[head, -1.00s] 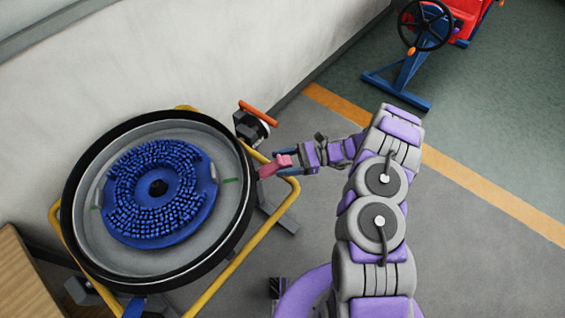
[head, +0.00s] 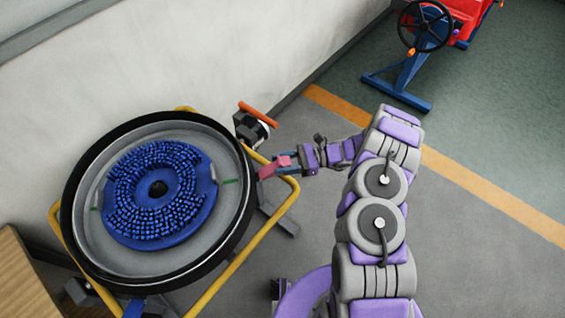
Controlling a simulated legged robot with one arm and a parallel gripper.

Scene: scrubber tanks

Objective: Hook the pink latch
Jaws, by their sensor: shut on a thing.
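The pink latch (head: 270,169) is at the right side of the round black-rimmed tank (head: 243,213), close to the rim. My gripper (head: 286,162) reaches it from the right and is shut on the latch. The fingers are small here, and part of the latch between them is hidden. I cannot tell whether the latch touches the rim or is hooked on it.
A blue brush disc (head: 200,215) lies inside the tank. A yellow tube frame (head: 238,262) surrounds the tank. A valve with an orange handle (head: 258,114) stands just behind the latch. A white wall (head: 200,60) is behind; open floor (head: 470,240) lies right.

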